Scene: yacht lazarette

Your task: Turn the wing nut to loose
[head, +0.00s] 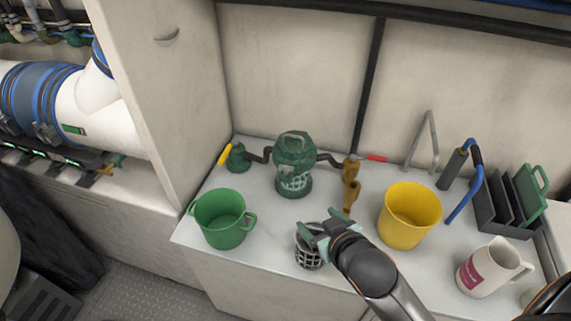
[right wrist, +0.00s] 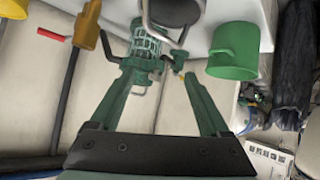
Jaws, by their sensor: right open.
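A green strainer (head: 293,180) with a see-through lower part stands on the white counter, piped on both sides. It also shows upside down in the right wrist view (right wrist: 146,42), beyond my fingers. Its top (head: 294,142) carries the lid fitting; the wing nut is too small to make out for certain. My right gripper (head: 318,236) is open and empty, in front of the strainer and over a grey mesh basket (head: 309,258). In the right wrist view its two green fingers (right wrist: 162,88) are spread apart. My left gripper is out of view.
A green bucket (head: 222,220) stands left and a yellow bucket (head: 408,218) right of the basket. A yellow-handled valve (head: 238,158) and a red-handled valve (head: 365,159) flank the strainer. A white jug (head: 490,268) and a dark rack (head: 505,205) stand farther right.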

